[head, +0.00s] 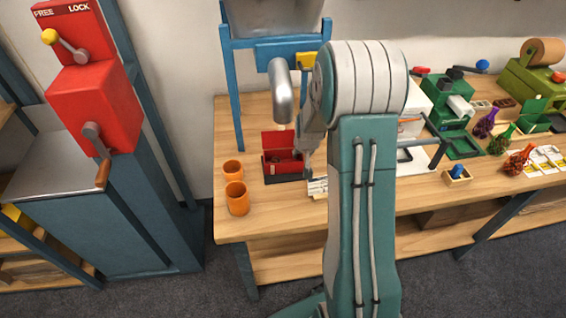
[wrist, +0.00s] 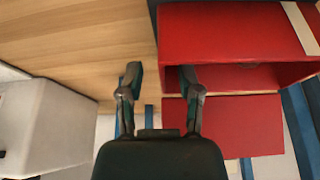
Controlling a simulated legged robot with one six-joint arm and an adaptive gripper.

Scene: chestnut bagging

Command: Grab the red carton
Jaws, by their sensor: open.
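The red carton (head: 283,141) stands open on the wooden table in the head view, its lid raised at the back and its inside dark. In the wrist view the carton (wrist: 235,30) fills the upper right, with its red lid (wrist: 240,125) below the opening. My gripper (wrist: 160,78) is open and empty. Its right finger overlaps the carton's opening near the left wall, and its left finger is over bare wood. I cannot tell whether the right finger is inside or touches the carton. In the head view my gripper (head: 306,168) is at the carton's right side, partly hidden by my arm.
Two orange cups (head: 237,198) stand left of the carton. A blue frame (head: 232,85) rises behind it. A red lever machine (head: 95,108) stands apart at the left. Green machines (head: 447,112) and several filled net bags (head: 518,160) crowd the table's right side.

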